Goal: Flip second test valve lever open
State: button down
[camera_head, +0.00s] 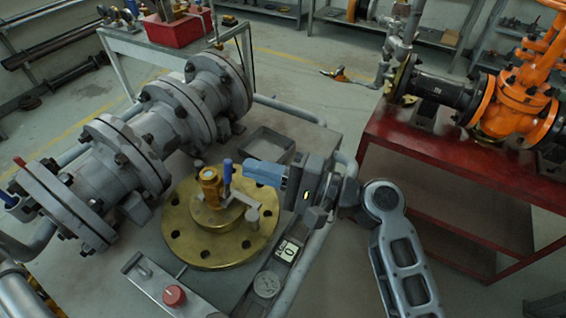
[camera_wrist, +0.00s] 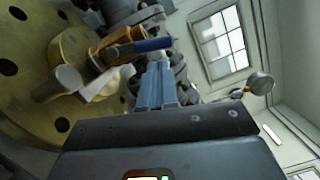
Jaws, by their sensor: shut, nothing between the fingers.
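A small brass valve (camera_head: 210,186) with a blue-sleeved lever (camera_head: 228,172) stands on a round brass flange (camera_head: 190,235). In the head view the blue sleeve points up. My gripper (camera_head: 247,168) is just right of the lever, its fingers shut, with nothing between them. In the wrist view the shut fingers (camera_wrist: 157,68) lie close below the blue lever (camera_wrist: 154,45); whether they touch it I cannot tell. The brass valve (camera_wrist: 108,45) is left of them there. Another blue handle (camera_head: 8,200) shows at the far left edge. Which one is the second test valve is not marked.
Large grey bolted valve body (camera_head: 130,150) lies left of the brass flange. A grey tray (camera_head: 268,146) sits behind my gripper. A red bench (camera_head: 450,150) with an orange valve (camera_head: 510,105) stands right, across open floor.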

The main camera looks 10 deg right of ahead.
jog(key=shift+s+a+r, duration=0.15)
jog(key=shift+s+a, duration=0.05)
jog(key=shift+a, duration=0.35)
jog(key=n, duration=0.1)
jog(key=s+n+b, duration=0.1)
jog(key=shift+a+r+n, duration=0.2)
jog(key=shift+a+n, duration=0.1)
jog(key=shift+a, duration=0.1)
jog(key=shift+s+a+r+n+h+b, duration=0.15)
jog(key=shift+r+n+h+b, duration=0.15)
jog(key=shift+n, duration=0.2)
jog(key=shift+f, duration=0.1)
